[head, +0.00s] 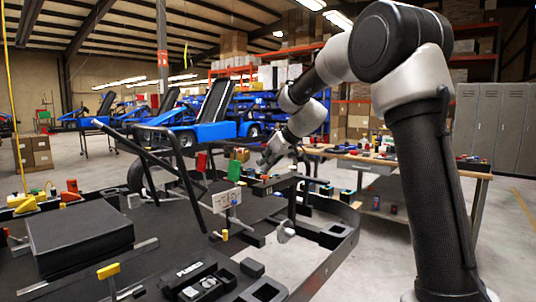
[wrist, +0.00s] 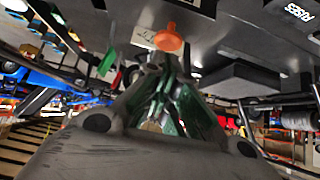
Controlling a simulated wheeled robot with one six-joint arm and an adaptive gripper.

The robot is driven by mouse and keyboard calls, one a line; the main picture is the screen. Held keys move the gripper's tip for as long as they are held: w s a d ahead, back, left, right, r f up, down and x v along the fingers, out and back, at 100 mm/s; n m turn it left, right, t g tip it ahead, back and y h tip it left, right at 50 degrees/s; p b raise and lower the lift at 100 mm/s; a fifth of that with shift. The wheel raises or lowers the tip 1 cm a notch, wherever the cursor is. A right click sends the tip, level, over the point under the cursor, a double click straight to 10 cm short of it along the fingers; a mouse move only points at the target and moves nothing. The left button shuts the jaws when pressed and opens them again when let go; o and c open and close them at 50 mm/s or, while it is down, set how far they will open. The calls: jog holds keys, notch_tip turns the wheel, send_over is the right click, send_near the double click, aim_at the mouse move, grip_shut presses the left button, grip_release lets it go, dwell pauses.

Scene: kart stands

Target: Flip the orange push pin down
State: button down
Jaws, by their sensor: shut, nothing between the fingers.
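The orange push pin (wrist: 169,39) shows in the wrist view as a round orange head on a short stem, against a dark panel with a pale label. My gripper (wrist: 166,62) is shut and empty, with its fingertips close to the pin's head. I cannot tell whether they touch it. In the head view my gripper (head: 266,164) is low over the right side of the kart stand, near several small coloured parts. I cannot surely pick out the orange pin there, as it is small and partly hidden.
The kart stand (head: 150,225) carries a black seat box (head: 80,240), dark bars, a white switch box (head: 226,200) and red, green and yellow parts close to my gripper. A workbench (head: 365,160) stands behind. Bare floor (head: 375,245) lies at the front right.

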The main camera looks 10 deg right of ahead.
aim_at(264, 175)
jog(key=shift+f, duration=0.35)
notch_tip(264, 175, down, 2)
jog(key=shift+s+f, duration=0.25)
jog(key=shift+f, duration=0.15)
jog(key=shift+r, duration=0.4)
jog(key=r, duration=0.5)
jog(key=shift+s+d+r, duration=0.1)
jog(key=shift+s+d, duration=0.1)
jog(key=shift+d, duration=0.15)
jog(key=v, duration=0.8)
jog(key=shift+s+d+r, duration=0.15)
jog(key=shift+s+r, duration=0.1)
jog(key=shift+s, duration=0.05)
